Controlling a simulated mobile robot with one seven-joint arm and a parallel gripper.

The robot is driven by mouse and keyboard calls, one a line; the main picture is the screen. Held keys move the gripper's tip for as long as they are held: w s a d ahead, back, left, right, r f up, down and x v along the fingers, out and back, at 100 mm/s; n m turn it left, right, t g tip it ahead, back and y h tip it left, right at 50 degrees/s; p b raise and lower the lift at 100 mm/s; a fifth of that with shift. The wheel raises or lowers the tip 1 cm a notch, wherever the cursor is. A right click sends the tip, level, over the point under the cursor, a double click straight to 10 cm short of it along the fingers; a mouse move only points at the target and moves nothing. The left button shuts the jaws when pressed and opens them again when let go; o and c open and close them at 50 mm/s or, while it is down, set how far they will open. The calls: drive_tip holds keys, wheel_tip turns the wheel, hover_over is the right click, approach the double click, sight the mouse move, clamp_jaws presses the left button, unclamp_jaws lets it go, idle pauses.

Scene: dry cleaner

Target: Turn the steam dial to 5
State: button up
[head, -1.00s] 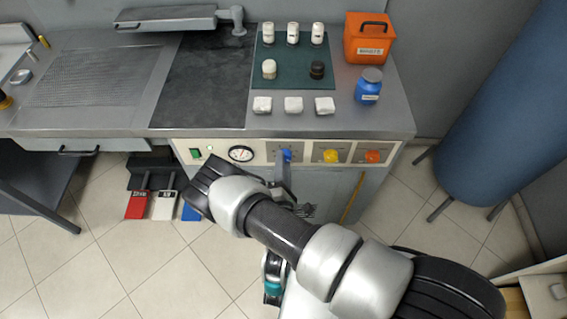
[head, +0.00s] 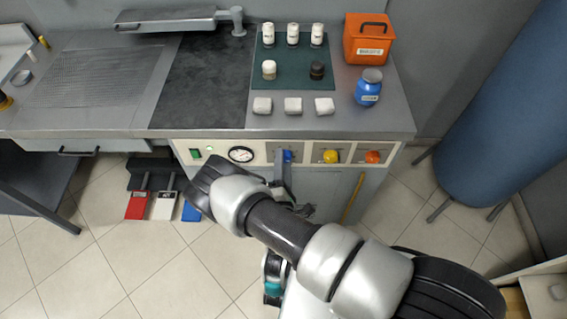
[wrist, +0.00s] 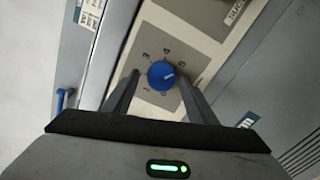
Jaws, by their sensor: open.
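The blue dial (head: 288,156) is on the cream control panel (head: 217,152), left of a yellow dial (head: 331,156) and a red-orange dial (head: 372,156). My gripper (head: 283,165) is at the blue dial and partly covers it. In the wrist view my gripper (wrist: 159,84) is open, with one finger on each side of the blue dial (wrist: 161,75). I cannot tell whether the fingers touch it. Small numbers ring the dial, and its white mark points right; the exact number is too small to read surely.
A round gauge (head: 240,154) and a green switch (head: 195,154) are on the panel's left. Above is the metal counter (head: 215,133) with white blocks (head: 293,105), a blue jar (head: 368,87) and an orange box (head: 369,38). Coloured pedals (head: 163,205) are on the floor.

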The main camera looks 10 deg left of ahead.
drive_tip(key=shift+s, duration=0.1)
drive_tip(key=b+v, duration=0.1)
drive_tip(key=v, duration=1.6)
drive_tip(key=shift+s, duration=0.1)
